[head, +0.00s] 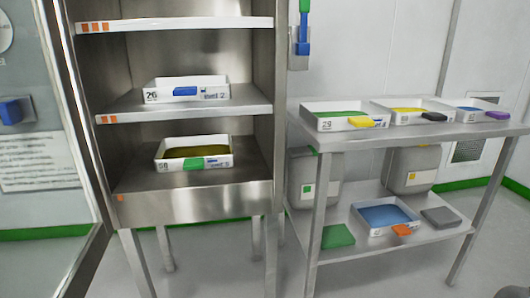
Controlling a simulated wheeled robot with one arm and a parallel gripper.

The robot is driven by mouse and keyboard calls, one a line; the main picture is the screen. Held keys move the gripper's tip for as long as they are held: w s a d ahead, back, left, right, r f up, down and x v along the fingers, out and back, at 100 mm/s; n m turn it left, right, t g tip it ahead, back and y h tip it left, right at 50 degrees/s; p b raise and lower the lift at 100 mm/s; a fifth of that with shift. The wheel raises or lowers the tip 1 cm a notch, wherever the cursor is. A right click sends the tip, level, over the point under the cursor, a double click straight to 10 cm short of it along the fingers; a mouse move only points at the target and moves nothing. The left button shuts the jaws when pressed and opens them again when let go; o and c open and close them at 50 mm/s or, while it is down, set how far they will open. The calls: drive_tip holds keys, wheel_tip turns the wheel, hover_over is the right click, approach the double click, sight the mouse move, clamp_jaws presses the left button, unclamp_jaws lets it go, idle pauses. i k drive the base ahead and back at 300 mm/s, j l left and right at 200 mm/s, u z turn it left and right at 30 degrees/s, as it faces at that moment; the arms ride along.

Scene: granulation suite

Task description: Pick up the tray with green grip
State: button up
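The tray with the green grip (220,162) is white and shallow, with an olive-yellow fill. It sits on the lowest shelf of the steel cabinet at left. Its green grip (194,164) is on the front wall, facing me. The tray's near side is unobstructed, and the shelf above is well clear of its rim. My gripper is not in view.
A white tray with a blue grip (214,94) is on the cabinet's middle shelf (120,107). A steel table (330,139) at right holds three trays with yellow, black and purple grips. Its lower shelf holds an orange-gripped tray (372,230) and a green flat block (337,237).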

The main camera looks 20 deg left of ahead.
sight(201, 152)
drive_tip(key=u, duration=1.5)
